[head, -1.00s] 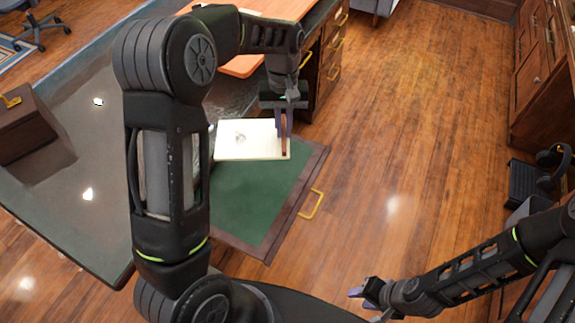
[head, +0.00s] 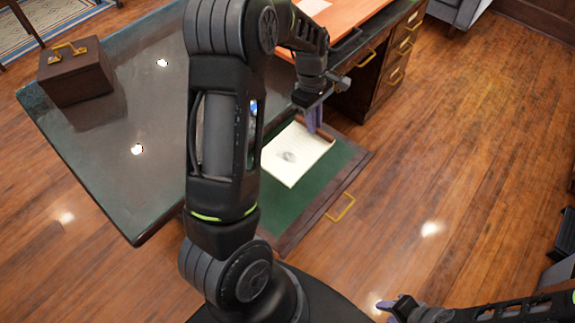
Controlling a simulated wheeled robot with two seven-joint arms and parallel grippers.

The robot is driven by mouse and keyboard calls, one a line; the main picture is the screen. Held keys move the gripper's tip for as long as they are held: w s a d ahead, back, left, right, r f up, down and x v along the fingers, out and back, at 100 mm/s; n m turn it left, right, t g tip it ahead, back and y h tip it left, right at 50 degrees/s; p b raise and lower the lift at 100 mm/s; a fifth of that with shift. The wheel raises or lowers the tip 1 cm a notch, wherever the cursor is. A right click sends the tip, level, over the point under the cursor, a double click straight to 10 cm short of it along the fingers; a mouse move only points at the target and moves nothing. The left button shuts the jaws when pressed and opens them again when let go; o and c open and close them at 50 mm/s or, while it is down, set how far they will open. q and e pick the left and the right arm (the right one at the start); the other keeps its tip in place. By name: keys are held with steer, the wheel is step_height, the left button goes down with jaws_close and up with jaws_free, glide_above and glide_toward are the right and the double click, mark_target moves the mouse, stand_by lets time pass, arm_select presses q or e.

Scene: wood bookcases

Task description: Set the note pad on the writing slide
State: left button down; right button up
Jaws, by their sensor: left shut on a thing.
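The note pad (head: 290,160), cream with a brown strip at its far edge and a grey mark on its page, is over the far part of the writing slide (head: 335,187). The slide is a green panel with a wooden edge and a brass handle, pulled out from the desk. My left gripper (head: 313,128) is shut on the pad's far edge. I cannot tell whether the pad touches the slide. My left arm hides part of the slide and the pad's left side. My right gripper (head: 384,306) is low at the bottom right, away from the slide; its jaw opening is unclear.
A dark glossy desk top (head: 120,150) lies to the left, with a brown box (head: 75,75) on it. A desk with an orange-brown top (head: 350,25) and brass-handled drawers (head: 385,70) stands behind.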

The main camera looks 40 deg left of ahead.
mark_target(313, 137)
arm_select(q)
steer(key=shift+f, duration=0.1)
steer(key=shift+f+p, duration=0.45)
steer(key=shift+f, duration=2.6)
steer(key=shift+f+p, duration=0.3)
steer(key=shift+f, duration=1.55)
steer(key=shift+f, duration=0.15)
steer(key=c, duration=1.5)
jaws_free()
steer(key=r, duration=0.4)
steer(key=a+r+b, duration=0.1)
steer(key=r, duration=0.7)
steer(key=shift+a+r, duration=0.1)
steer(key=shift+a, duration=0.1)
